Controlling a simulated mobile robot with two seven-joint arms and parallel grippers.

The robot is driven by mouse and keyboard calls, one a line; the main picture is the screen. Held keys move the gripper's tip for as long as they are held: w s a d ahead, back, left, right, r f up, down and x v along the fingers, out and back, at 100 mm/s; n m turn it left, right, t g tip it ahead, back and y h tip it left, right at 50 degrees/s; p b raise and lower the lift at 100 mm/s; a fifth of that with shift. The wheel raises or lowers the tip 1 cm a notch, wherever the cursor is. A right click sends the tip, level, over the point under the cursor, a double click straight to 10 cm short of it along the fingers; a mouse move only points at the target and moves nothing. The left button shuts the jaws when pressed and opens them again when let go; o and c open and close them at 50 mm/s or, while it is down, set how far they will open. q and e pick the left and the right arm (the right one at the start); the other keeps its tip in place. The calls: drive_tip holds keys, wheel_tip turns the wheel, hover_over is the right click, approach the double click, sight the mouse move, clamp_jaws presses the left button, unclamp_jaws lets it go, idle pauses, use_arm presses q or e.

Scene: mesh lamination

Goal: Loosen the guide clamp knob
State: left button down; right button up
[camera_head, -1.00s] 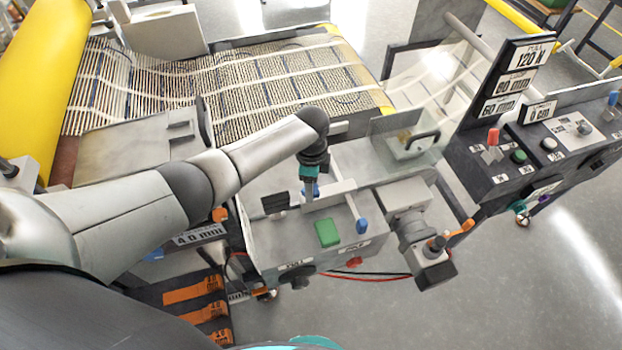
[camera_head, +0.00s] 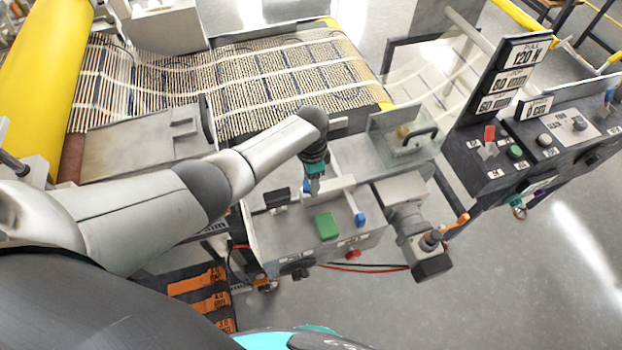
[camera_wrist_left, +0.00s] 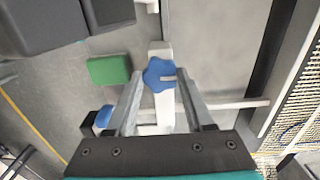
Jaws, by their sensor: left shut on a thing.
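The guide clamp knob is a blue star-shaped knob (camera_wrist_left: 159,74) on a pale bar in the left wrist view. My left gripper (camera_wrist_left: 160,76) has one finger on each side of it and is shut on it. In the head view my left gripper (camera_head: 313,188) points down at the pale guide bar on the grey machine table (camera_head: 290,232), and it mostly hides the knob. My right gripper is not in view.
A green block (camera_head: 326,226), a second blue knob (camera_head: 360,219) and a black block (camera_head: 277,197) stand near the gripper. A clear guard with a handle (camera_head: 420,138) is to the right. The mesh web (camera_head: 290,85) lies behind.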

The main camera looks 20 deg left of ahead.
use_arm(q)
drive_tip(key=shift+c, duration=1.4)
unclamp_jaws()
drive_tip(key=shift+r, duration=0.1)
wheel_tip(320, 180, up, 15)
drive_tip(key=p, duration=0.2)
drive_tip(key=shift+s, duration=0.1)
